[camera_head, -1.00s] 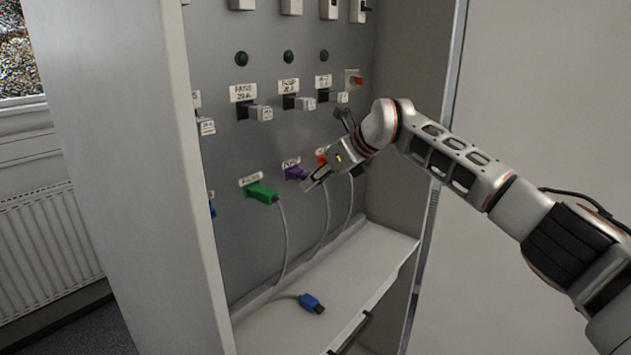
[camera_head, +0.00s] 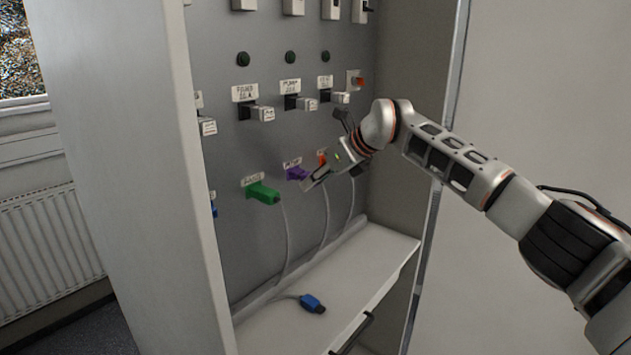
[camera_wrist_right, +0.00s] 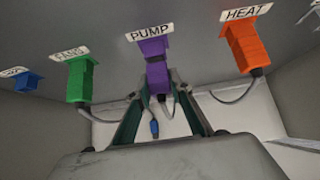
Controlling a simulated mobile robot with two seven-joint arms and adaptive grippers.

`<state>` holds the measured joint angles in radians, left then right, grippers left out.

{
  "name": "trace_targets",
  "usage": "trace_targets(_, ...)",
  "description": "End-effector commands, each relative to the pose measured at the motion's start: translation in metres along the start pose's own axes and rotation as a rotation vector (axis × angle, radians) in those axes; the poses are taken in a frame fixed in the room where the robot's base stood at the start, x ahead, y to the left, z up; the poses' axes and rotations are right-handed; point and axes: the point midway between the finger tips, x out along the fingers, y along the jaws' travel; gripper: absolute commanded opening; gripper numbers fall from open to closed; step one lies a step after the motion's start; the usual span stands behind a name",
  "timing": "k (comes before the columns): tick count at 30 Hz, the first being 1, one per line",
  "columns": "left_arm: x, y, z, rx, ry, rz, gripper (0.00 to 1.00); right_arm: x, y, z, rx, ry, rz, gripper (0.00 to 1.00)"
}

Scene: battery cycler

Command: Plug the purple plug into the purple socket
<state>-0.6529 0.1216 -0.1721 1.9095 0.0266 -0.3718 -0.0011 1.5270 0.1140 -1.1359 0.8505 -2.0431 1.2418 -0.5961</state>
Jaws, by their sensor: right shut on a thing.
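The purple plug (camera_wrist_right: 156,78) is in line with the purple socket (camera_wrist_right: 152,47) under the PUMP label in the right wrist view. In the head view the purple parts (camera_head: 297,173) show on the grey panel, left of my fingertips. My right gripper (camera_head: 312,181) is shut on the purple plug; its fingers flank the plug's lower end in the right wrist view (camera_wrist_right: 157,88). The fingers partly hide the plug's cable. My left gripper is not in view.
A green plug (camera_head: 263,193) sits left of the purple one, and an orange plug (camera_wrist_right: 247,48) sits to its right under HEAT. A blue plug (camera_head: 312,303) lies loose on the cabinet shelf (camera_head: 375,255). The cabinet's side wall (camera_head: 410,120) stands close to my right arm.

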Motion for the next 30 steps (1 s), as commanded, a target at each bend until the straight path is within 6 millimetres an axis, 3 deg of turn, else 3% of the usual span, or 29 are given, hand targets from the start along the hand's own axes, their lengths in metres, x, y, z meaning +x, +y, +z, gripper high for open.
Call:
trace_targets(26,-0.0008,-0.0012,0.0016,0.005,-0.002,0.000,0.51,0.0068,0.0000,0.0072,-0.001,-0.001,0.000,0.08)
trace_targets(27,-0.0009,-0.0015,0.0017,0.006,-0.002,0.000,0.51,0.0068,0.0000,0.0071,-0.001,-0.001,0.000,0.28)
trace_targets(29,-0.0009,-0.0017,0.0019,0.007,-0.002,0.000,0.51,0.0068,-0.0001,0.0069,0.000,-0.001,0.000,0.40)
trace_targets(30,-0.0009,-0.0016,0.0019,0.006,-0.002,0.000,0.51,0.0068,-0.0001,0.0069,0.000,0.000,0.000,0.40)
